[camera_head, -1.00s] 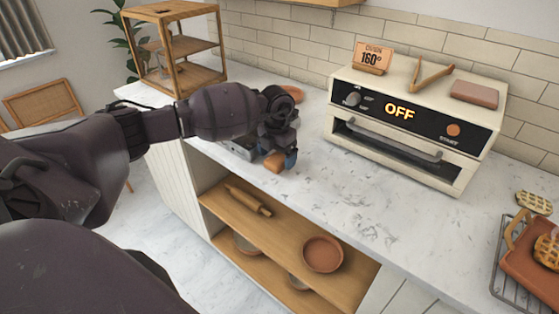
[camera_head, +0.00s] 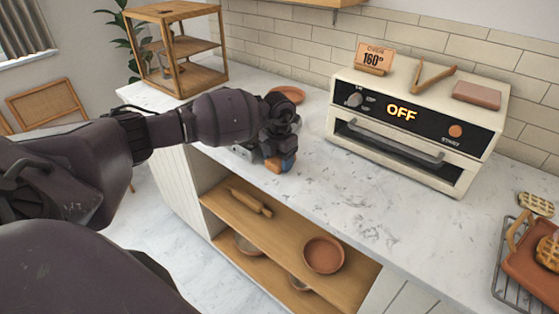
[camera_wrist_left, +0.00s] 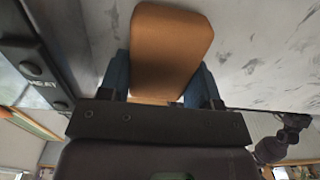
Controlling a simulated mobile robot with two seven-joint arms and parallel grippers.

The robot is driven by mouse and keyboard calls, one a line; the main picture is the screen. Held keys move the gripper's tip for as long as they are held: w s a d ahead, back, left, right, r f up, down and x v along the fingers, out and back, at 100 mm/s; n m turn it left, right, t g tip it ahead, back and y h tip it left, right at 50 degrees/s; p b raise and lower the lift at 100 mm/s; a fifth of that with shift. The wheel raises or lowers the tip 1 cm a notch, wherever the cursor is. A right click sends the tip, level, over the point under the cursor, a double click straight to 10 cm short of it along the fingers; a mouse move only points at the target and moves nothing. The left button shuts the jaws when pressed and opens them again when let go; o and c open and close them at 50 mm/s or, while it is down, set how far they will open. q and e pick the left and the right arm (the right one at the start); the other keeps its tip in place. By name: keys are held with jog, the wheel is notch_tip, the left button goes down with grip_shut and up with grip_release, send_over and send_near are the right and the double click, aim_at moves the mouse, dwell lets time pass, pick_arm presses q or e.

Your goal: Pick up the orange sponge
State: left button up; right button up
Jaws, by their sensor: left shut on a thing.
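The orange sponge (camera_wrist_left: 170,48) fills the upper middle of the left wrist view, between the two blue fingertips of my left gripper (camera_wrist_left: 160,82). In the head view a small part of the orange sponge (camera_head: 274,164) shows beside the blue fingertip. My left gripper (camera_head: 282,162) is shut on the sponge over the white counter, near its front edge. I cannot tell whether the sponge still touches the counter.
A grey appliance (camera_head: 243,150) stands close beside the gripper, partly hidden. A terracotta plate (camera_head: 288,94) lies behind it. The oven (camera_head: 410,130) stands to the right. The marble counter (camera_head: 350,210) is clear in front of the oven.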

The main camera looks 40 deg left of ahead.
aim_at(279, 159)
pick_arm(q)
notch_tip(279, 159, up, 20)
dwell(0.4)
